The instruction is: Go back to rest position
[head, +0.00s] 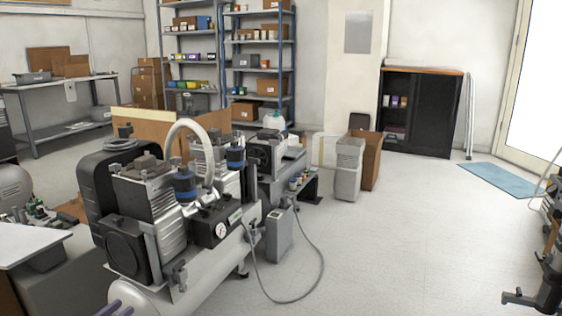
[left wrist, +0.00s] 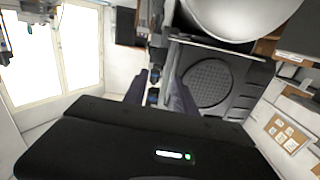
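My left gripper (head: 115,309) shows in the head view only as two purple fingers at the bottom left edge, in front of the silver tank (head: 150,297) of the large compressor (head: 150,205). In the left wrist view, the two dark fingers of my left gripper (left wrist: 160,88) stand apart with a gap between them. Nothing is clearly held there; small dark and blue parts show through the gap, seemingly farther off. A silver tank (left wrist: 240,14) and a round black grille (left wrist: 208,82) lie beyond the fingers. I cannot make out my right gripper in either view.
A white-topped bench (head: 28,243) stands at the left. A grey hose (head: 283,299) loops onto the floor beside the compressor. A small grey unit (head: 348,168) stands farther back. Dark equipment (head: 550,285) fills the right edge. The floor (head: 420,235) at centre right is clear.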

